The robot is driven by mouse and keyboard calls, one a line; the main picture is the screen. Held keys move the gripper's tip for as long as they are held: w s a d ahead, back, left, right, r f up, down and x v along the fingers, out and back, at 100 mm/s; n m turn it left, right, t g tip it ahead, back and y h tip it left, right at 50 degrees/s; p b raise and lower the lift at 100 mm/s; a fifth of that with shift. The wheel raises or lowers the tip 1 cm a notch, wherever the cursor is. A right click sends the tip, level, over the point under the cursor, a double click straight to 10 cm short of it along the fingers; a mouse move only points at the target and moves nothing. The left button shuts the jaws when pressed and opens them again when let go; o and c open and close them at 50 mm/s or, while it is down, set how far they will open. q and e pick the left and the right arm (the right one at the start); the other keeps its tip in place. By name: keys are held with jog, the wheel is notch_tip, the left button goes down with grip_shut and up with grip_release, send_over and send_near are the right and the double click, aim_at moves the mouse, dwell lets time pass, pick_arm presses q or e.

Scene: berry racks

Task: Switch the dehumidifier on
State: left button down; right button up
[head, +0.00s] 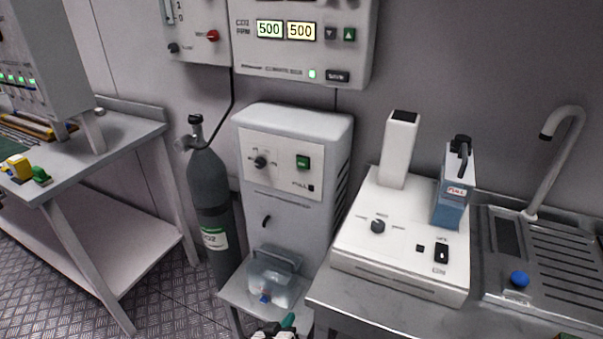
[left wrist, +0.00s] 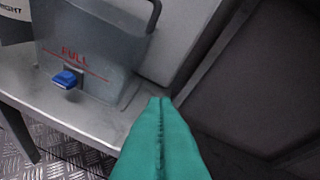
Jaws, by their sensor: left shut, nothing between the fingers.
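In the left wrist view the fingers (left wrist: 160,105) are pressed together beside the container. My right gripper is not in view.
A dark CO2 cylinder (head: 208,190) stands left of the dehumidifier. A CO2 controller (head: 303,75) hangs above.

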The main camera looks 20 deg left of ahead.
pick_arm(q)
jog(key=w+a+r+n+t+b, duration=0.1)
jog(key=w+r+n+t+b, duration=0.2)
jog(key=w+r, duration=0.65)
notch_tip(320, 180, up, 17)
jog(key=a+n+t+y+b, duration=0.2)
jog(key=n+t+b, duration=0.1)
jog(key=t, duration=0.4)
jog(key=n+t+y+b, duration=0.2)
jog(key=n+t, duration=0.1)
send_near(302, 163)
jog(key=s+a+r, duration=0.2)
jog(key=s+r, duration=0.3)
jog(key=s, duration=0.1)
jog(key=shift+d+r, duration=0.1)
jog(key=shift+r, duration=0.1)
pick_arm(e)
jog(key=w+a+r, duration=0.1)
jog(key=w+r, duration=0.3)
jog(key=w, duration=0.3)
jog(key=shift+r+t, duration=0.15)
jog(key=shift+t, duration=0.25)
pick_arm(q)
jog(key=shift+w, duration=0.1)
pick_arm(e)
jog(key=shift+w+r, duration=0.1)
